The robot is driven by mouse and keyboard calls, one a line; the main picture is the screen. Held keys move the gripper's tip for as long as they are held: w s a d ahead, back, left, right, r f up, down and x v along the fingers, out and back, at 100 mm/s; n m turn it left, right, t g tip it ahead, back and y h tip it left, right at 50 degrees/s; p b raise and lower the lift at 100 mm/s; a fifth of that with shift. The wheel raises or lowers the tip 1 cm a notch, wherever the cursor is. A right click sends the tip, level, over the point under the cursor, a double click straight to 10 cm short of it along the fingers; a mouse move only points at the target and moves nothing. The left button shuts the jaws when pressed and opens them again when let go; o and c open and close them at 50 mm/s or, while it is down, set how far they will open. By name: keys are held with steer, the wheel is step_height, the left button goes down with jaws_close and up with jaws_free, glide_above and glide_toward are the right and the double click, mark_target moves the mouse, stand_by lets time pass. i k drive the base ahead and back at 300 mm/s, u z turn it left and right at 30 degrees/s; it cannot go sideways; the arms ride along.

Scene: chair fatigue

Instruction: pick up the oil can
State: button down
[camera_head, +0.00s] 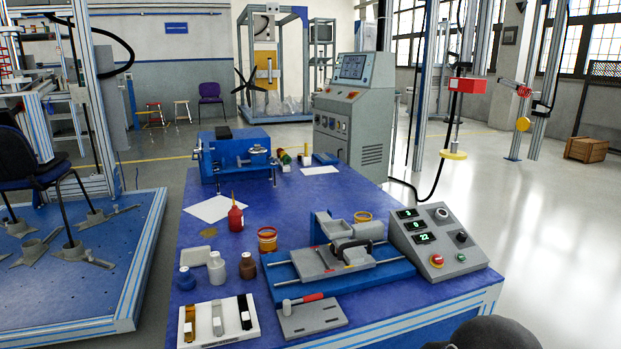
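The oil can (236,217) is a small red can with a thin upright spout. It stands upright on the blue workbench (350,190), left of the middle, by the right corner of a white paper sheet (207,208). Nothing hides it in the camera_head view. My gripper does not show. A dark rounded shape at the bottom right edge may be part of my arm, but I cannot tell.
Right of the can stand a yellow-red tin (267,240) and a clamping fixture (335,250). In front are small bottles (216,267) and a white sample tray (218,320). A control box (437,242) sits at right, a blue vise-like machine (237,160) behind.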

mark_target(235, 219)
steer(key=u, duration=0.3)
steer(key=k, duration=1)
steer(key=u, duration=1.95)
steer(key=i, duration=2.5)
steer(key=z, duration=1.45)
steer(key=i, duration=0.85)
steer(key=z, duration=0.85)
